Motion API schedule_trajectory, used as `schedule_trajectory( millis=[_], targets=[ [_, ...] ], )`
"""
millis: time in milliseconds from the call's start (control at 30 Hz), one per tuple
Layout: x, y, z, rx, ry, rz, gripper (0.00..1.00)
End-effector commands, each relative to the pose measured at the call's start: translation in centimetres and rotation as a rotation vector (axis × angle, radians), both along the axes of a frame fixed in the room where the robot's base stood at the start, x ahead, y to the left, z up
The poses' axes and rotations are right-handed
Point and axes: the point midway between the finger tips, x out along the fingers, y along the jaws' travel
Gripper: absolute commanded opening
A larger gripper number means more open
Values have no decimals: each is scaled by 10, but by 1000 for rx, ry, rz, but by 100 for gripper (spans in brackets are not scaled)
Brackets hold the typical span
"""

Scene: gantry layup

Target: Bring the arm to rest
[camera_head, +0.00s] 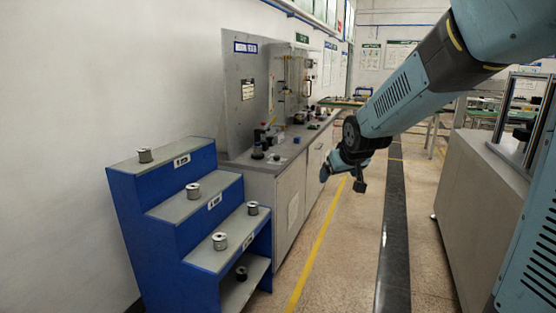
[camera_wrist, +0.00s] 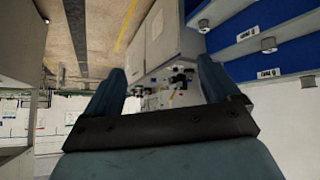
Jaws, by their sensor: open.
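My arm reaches in from the upper right of the head view and bends down over the aisle. My gripper (camera_wrist: 160,85) shows in the wrist view with its two blue fingers spread apart and nothing between them. In the head view the gripper end (camera_head: 326,172) hangs in the air to the right of the workbench cabinets, above the floor.
A blue stepped stand (camera_head: 130,190) at left holds several metal cylinders (camera_head: 193,190). A grey workbench (camera_head: 262,165) with small parts runs along the wall. A grey cabinet (camera_head: 480,200) stands at right. The floor aisle with a yellow line (camera_head: 318,245) between them is clear.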

Motion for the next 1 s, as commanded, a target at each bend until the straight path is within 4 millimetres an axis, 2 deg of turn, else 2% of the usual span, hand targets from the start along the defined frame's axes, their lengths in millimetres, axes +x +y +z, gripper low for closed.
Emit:
schedule_trajectory(
  millis=[133, 400, 800, 1000],
  targets=[
    [-43, -17, 22, 8, 31, -42, 89],
    [-125, -41, 45, 28, 103, -114, 89],
    [-247, -60, 53, 69, 208, -204, 89],
    [-283, -62, 50, 82, 243, -227, 89]
  ],
)
